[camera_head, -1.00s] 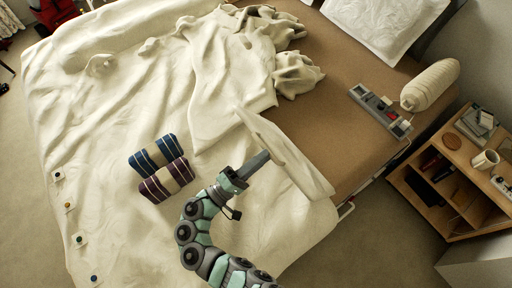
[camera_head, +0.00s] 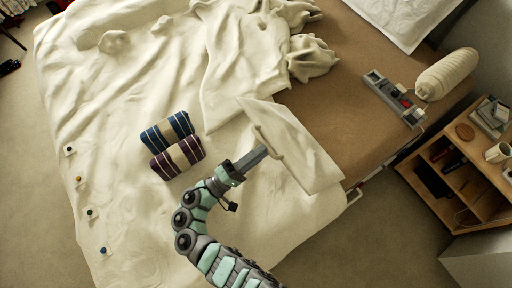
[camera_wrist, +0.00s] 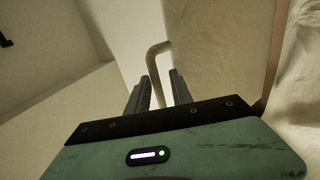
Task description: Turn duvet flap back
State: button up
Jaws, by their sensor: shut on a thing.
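The duvet (camera_head: 105,130) is cream and wrinkled and covers most of the bed. Its flap (camera_head: 300,150) is a pale, flat panel near the bed's right edge, tilted up from the bed. A beige bar handle (camera_head: 268,142) stands out from the flap's left side. My gripper (camera_head: 264,151) is shut on this handle. In the wrist view my gripper (camera_wrist: 161,82) has its two fingers on either side of the bent handle (camera_wrist: 154,60). The flap's underside and hinge line are hidden.
Two striped folded bundles, blue (camera_head: 168,130) and maroon (camera_head: 177,157), lie on the duvet left of my gripper. Bare brown mattress (camera_head: 360,120) shows at right, with a grey control box (camera_head: 393,98) and white bolster (camera_head: 447,74). A wooden shelf (camera_head: 465,190) stands beyond the bed.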

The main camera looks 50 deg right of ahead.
jog(key=shift+o, duration=0.7)
jog(key=shift+s+d+f, duration=0.1)
jog(key=shift+d+f, duration=0.05)
jog(key=shift+d, duration=0.2)
jog(key=shift+o, duration=1.2)
jog(key=shift+a, duration=0.1)
